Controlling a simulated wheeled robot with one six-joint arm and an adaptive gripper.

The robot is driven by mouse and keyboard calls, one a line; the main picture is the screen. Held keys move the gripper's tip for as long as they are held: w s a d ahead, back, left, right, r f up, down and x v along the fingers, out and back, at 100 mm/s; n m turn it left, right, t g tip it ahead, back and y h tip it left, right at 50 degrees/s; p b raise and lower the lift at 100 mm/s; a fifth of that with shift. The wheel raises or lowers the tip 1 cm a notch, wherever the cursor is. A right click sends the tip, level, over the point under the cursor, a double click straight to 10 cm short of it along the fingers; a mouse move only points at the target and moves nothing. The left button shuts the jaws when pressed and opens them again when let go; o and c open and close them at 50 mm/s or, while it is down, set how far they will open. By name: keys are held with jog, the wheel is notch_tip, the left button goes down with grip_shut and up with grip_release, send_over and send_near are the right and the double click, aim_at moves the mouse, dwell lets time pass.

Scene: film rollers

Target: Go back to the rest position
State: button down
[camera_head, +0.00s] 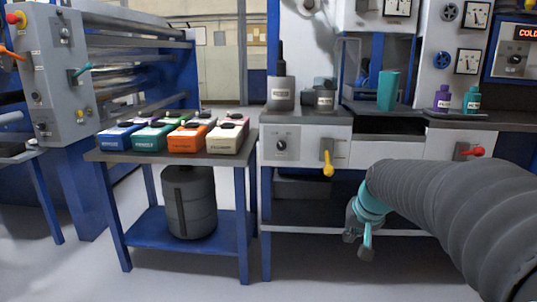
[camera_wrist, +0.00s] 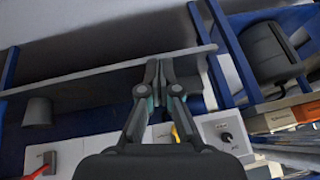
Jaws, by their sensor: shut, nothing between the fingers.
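My gripper (camera_head: 358,246) hangs from my grey sleeved arm at the right, low in front of the white-fronted workbench (camera_head: 390,152). It points down and is empty. In the wrist view the two fingers of my gripper (camera_wrist: 158,72) meet at their tips, with nothing between them. The yellow lever (camera_head: 327,165) on the bench front is to the left of and above my gripper in the head view, apart from it. Part of the bench's lower area is hidden behind my arm.
A blue-framed table (camera_head: 178,158) at the left carries several coloured boxes, with a grey drum (camera_head: 189,202) on its lower shelf. A red-handled valve (camera_head: 470,151) sticks out of the bench front. The floor in front is clear.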

jog(key=s+a+r+p, duration=0.1)
jog(key=s+p, duration=0.1)
jog(key=s, duration=0.6)
jog(key=s+a+r+n+p, duration=0.1)
jog(key=s+a+r+p, duration=0.1)
jog(key=s, duration=0.7)
jog(key=s+a+r+n+p, duration=0.1)
jog(key=s+r+p, duration=0.1)
jog(key=s, duration=0.6)
jog(key=shift+s+a+h, duration=0.15)
jog(key=shift+a+h, duration=0.25)
